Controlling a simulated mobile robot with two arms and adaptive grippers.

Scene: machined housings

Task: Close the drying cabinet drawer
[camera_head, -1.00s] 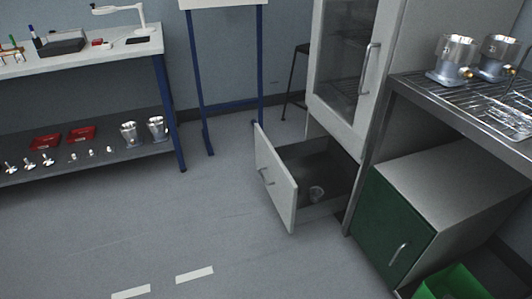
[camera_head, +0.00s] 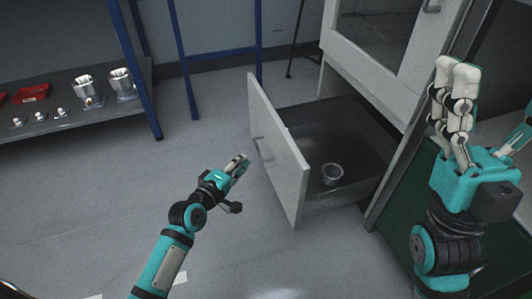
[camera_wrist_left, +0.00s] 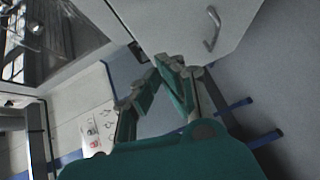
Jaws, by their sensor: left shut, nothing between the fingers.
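The drying cabinet (camera_head: 412,93) has its low drawer pulled out. The drawer's pale front panel (camera_head: 280,150) faces left, and its dark inside shows. A small clear cup (camera_head: 332,174) stands in it. My left gripper (camera_head: 238,165) is shut and empty, left of the drawer front and apart from it in the head view. In the left wrist view, a pale panel with a handle (camera_wrist_left: 213,32) lies beyond the shut fingers (camera_wrist_left: 167,68); I cannot tell the gap.
A shelf (camera_head: 70,122) at the left holds a red tray (camera_head: 31,93), metal housings (camera_head: 122,85) and small parts. The floor left of the drawer is clear.

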